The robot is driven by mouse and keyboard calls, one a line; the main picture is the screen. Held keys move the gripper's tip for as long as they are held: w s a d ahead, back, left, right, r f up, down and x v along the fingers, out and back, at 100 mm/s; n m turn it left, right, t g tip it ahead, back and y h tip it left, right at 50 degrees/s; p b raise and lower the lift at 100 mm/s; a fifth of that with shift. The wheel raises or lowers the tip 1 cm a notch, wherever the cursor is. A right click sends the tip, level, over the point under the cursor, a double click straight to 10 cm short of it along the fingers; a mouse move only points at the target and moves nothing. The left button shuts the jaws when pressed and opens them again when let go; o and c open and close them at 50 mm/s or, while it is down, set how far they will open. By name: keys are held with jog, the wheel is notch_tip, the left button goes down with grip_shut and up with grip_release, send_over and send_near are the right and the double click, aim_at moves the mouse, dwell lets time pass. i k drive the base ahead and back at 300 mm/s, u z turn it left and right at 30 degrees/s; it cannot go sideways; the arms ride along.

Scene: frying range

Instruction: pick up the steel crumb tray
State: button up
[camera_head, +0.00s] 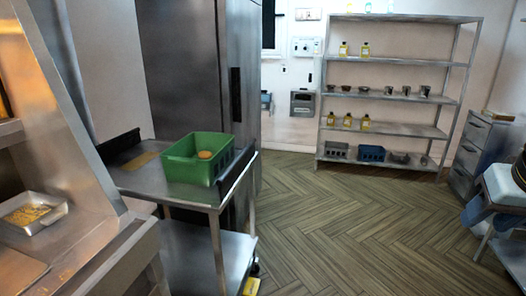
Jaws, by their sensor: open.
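A shallow steel tray (53,216) with yellow crumb-like bits in it sits at the far left of the head view. It rests on the steel frying range (92,250), under its sloped side panel. I take it to be the crumb tray. Its rim is visible and nothing covers it. My gripper is not in view.
A steel trolley (190,200) stands right of the range and carries a green crate (185,172) with a round brown item inside. A tall steel cabinet (195,70) is behind it. A shelf rack (400,130) stands at the back wall. The wooden floor (340,225) is clear in the middle.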

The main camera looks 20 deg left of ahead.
aim_at(27, 213)
jog(key=i, duration=0.6)
jog(key=u, duration=3.1)
jog(key=i, duration=1)
jog(key=z, duration=0.15)
jog(key=k, duration=0.85)
